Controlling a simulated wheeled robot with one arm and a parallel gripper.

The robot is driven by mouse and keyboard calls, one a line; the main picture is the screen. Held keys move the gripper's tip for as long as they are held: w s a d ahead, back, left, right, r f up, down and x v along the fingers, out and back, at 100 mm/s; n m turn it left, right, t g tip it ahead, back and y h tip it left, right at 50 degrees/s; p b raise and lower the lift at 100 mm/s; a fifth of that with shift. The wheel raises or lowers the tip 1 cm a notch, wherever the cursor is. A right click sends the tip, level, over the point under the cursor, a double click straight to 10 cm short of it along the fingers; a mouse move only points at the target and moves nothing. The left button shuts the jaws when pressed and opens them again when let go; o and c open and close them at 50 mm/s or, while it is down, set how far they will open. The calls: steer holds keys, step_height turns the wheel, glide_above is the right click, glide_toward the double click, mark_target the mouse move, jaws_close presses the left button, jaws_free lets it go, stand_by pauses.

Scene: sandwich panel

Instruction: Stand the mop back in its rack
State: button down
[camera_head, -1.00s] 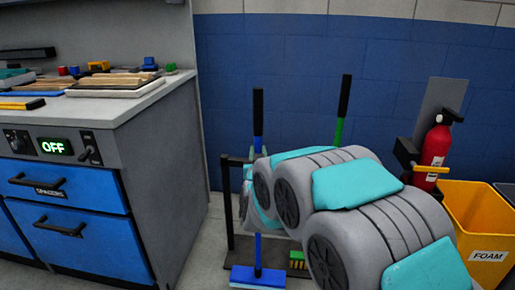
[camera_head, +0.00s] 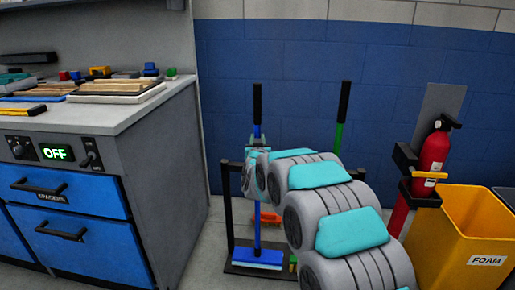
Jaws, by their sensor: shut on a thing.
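The mop has a black grip (camera_head: 257,103), a blue shaft (camera_head: 257,236) and a flat blue head (camera_head: 257,258). It is upright at the rack, a dark frame with a left post (camera_head: 228,205) and a base plate (camera_head: 238,269). The head appears over the base plate; I cannot tell whether it rests on it. My gripper (camera_head: 257,141) is shut on the upper shaft, its fingers small and partly hidden by my arm. My arm covers the rack's middle and right side.
A green-shafted tool with a black grip (camera_head: 343,102) stands at right behind my arm. A blue-drawered cabinet (camera_head: 70,200) is close on the left. A fire extinguisher (camera_head: 432,152) and a yellow foam bin (camera_head: 470,235) are on the right. An orange thing (camera_head: 269,217) shows behind the mop.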

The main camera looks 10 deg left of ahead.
steer(key=shift+f, duration=1.85)
steer(key=c, duration=0.7)
jaws_free()
steer(key=shift+o, duration=0.2)
steer(key=s+d, duration=0.1)
steer(key=s, duration=1.1)
steer(key=shift+d+b, duration=0.25)
steer(key=shift+b, duration=0.2)
